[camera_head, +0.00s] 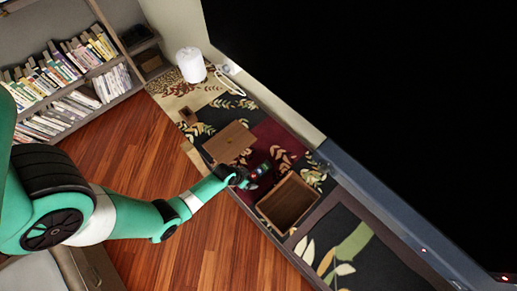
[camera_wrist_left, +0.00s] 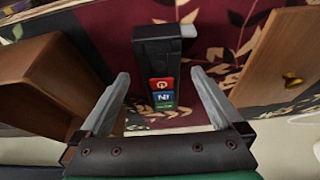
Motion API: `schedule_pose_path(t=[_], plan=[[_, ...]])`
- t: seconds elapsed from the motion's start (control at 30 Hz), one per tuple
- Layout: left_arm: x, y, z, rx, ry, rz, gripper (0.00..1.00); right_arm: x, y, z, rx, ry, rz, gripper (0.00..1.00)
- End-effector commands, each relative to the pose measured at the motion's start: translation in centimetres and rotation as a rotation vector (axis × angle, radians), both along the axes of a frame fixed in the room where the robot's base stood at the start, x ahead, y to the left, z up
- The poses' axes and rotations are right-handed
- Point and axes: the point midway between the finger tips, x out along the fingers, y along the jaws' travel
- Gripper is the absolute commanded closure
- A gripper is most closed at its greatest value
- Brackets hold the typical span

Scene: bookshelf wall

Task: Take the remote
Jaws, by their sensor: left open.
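The remote is a dark, slim block (camera_wrist_left: 152,48) with red, blue and green labels on its near end, in the left wrist view. It also shows small in the head view (camera_head: 263,168), on the dark red patterned cloth. My left gripper (camera_wrist_left: 159,75) is open, with one finger on each side of the remote's labelled end. Both fingers look apart from it. In the head view my left gripper (camera_head: 248,183) is at the near side of the remote, between two wooden objects. My right gripper is not in view.
An open wooden box (camera_head: 263,208) stands right of the remote, and a wooden board or box (camera_head: 230,142) lies up-left. A white cylinder (camera_head: 190,66) and small brown box (camera_head: 188,115) are farther back. A bookshelf (camera_head: 75,75) stands at upper left. Wood floor is clear.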

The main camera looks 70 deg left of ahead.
Motion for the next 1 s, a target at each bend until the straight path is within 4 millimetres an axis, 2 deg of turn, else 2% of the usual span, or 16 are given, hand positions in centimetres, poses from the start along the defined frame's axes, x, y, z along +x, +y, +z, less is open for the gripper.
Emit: schedule_pose_path(t=[0.03, 0.1, 0.33, 0.37, 0.9, 1.0], plan=[[0.32, 0.14, -1.23, 0.0, 0.0, 0.0, 0.0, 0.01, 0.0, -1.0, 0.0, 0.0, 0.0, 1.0], [0.58, 0.23, -1.71, 0.0, 0.0, 0.0, 0.0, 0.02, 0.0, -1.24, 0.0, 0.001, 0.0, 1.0], [0.64, 0.25, -1.67, 0.0, 0.0, 0.001, 0.0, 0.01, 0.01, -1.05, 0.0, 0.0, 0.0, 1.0], [0.63, 0.25, -1.67, 0.0, 0.0, 0.001, 0.04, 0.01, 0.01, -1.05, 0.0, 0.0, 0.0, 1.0], [0.63, 0.25, -1.65, 0.0, 0.0, 0.001, 1.0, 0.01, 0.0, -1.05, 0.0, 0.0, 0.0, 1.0], [0.66, 0.27, -1.61, 0.001, -0.002, 0.001, 1.0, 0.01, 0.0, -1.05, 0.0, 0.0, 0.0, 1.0]])
